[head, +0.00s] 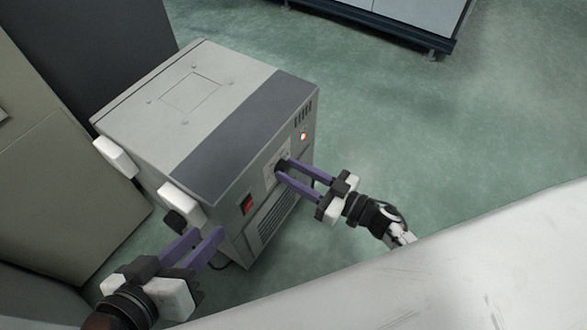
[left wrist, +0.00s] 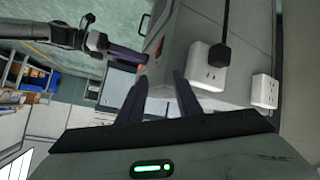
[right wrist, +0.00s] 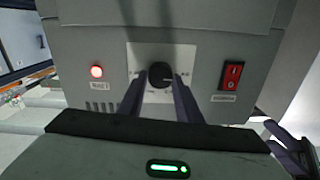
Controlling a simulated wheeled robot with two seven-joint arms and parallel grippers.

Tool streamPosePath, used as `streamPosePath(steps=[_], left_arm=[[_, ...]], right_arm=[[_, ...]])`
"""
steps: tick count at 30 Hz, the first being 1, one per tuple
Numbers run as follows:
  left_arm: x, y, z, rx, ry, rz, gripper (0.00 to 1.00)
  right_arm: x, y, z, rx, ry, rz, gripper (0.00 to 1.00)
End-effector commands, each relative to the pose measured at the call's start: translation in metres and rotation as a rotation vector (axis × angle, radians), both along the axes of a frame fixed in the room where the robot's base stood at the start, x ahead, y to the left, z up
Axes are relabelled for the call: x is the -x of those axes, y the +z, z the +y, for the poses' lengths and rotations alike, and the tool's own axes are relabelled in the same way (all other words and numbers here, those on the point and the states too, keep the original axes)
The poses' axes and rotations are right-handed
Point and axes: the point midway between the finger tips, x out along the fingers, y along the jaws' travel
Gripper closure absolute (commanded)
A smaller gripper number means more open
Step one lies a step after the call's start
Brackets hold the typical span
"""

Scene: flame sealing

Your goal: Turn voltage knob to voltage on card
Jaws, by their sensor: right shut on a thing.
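The voltage knob (right wrist: 159,72) is a round black dial on a pale scale plate (right wrist: 185,55) on the front of a grey machine (head: 215,110). The plate's markings are too small to read. My right gripper (head: 280,172) is shut on the knob, its two purple fingers on either side of it; these also show in the right wrist view (right wrist: 160,85). My left gripper (head: 208,240) is open and empty, low beside the machine's near corner. It also shows open in the left wrist view (left wrist: 161,78). No voltage card is recognisable in any view.
The machine's front also has a lit red button (right wrist: 96,72), a red rocker switch (right wrist: 232,76) and a vent grille (head: 270,222). White sockets (left wrist: 210,68) with a black plug (left wrist: 220,54) are on its side. A pale surface (head: 450,275) lies in front; green floor (head: 400,110) is clear at right.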

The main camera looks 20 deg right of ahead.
Motion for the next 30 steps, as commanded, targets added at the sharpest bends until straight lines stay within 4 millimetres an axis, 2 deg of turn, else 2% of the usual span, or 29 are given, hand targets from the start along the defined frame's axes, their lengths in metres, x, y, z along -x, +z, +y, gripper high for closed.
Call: streamPosePath(steps=[15, 30], left_arm=[[0.008, -0.035, 0.024, -0.163, 0.004, 0.126, 0.69], [0.011, -0.048, 0.033, -0.215, 0.003, 0.162, 0.69]], right_arm=[[-0.001, 0.001, -0.003, -0.359, 0.000, 0.285, 0.91], [-0.002, -0.002, -0.004, -0.656, -0.001, 0.515, 0.91]])
